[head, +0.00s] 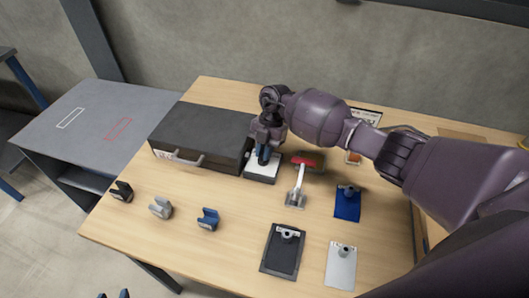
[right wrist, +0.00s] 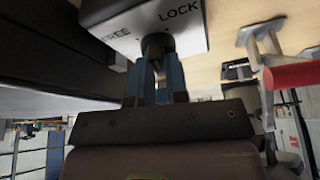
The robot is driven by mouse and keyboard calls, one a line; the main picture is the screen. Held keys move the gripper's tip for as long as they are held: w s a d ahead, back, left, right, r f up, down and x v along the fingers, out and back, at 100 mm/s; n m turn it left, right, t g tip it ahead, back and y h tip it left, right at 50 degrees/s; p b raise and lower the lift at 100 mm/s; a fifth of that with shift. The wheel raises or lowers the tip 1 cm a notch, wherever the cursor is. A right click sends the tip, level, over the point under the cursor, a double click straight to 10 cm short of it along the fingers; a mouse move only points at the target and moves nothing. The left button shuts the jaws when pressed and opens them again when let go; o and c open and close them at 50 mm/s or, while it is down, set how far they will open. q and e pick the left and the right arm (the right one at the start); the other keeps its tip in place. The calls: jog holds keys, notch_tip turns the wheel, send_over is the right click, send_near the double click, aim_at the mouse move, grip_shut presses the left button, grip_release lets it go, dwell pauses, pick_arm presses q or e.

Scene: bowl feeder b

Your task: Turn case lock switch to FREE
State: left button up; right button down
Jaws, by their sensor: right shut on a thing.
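The case lock switch (head: 261,172) is a small box with a white top and dark sides, beside the right end of the dark case (head: 203,137). In the right wrist view its white face (right wrist: 115,22) reads FREE and LOCK on either side of a dark knob (right wrist: 157,42). My right gripper (head: 264,155) is over the switch, its blue fingers shut on the knob. The fingers partly hide the knob, so its pointing direction is unclear. Two dark fingertips of my left gripper (head: 113,294) show apart at the bottom edge, away from the table.
A red-handled lever (head: 302,165) stands close right of the switch. Black, grey and blue holders (head: 160,208) line the left front. A blue plate (head: 347,204), a black plate (head: 283,251) and a white plate (head: 341,266) lie right. A grey side table (head: 75,120) stands left.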

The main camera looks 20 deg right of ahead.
jog(key=n, duration=0.2)
jog(key=n+g+h+b, duration=0.1)
jog(key=n+b, duration=0.1)
jog(key=n, duration=0.1)
jog(key=shift+a+f+n+h, duration=0.1)
jog(key=shift+f+n+h, duration=0.2)
jog(key=shift+f+h, duration=0.1)
jog(key=n+h+b, duration=0.1)
jog(key=n, duration=0.1)
jog(key=n+h+b, duration=0.1)
jog(key=n, duration=0.2)
jog(key=shift+a+r+g, duration=0.1)
jog(key=shift+g, duration=0.2)
pick_arm(q)
notch_tip(320, 180, down, 6)
jog(key=s, duration=0.1)
jog(key=shift+f+g, duration=0.15)
jog(key=shift+g, duration=0.15)
pick_arm(e)
jog(key=shift+s+n, duration=0.1)
jog(key=shift+n, duration=0.3)
pick_arm(q)
jog(key=shift+b, duration=0.3)
jog(key=shift+s+f, duration=0.15)
jog(key=shift+s, duration=0.1)
pick_arm(e)
jog(key=c, duration=1.1)
grip_release()
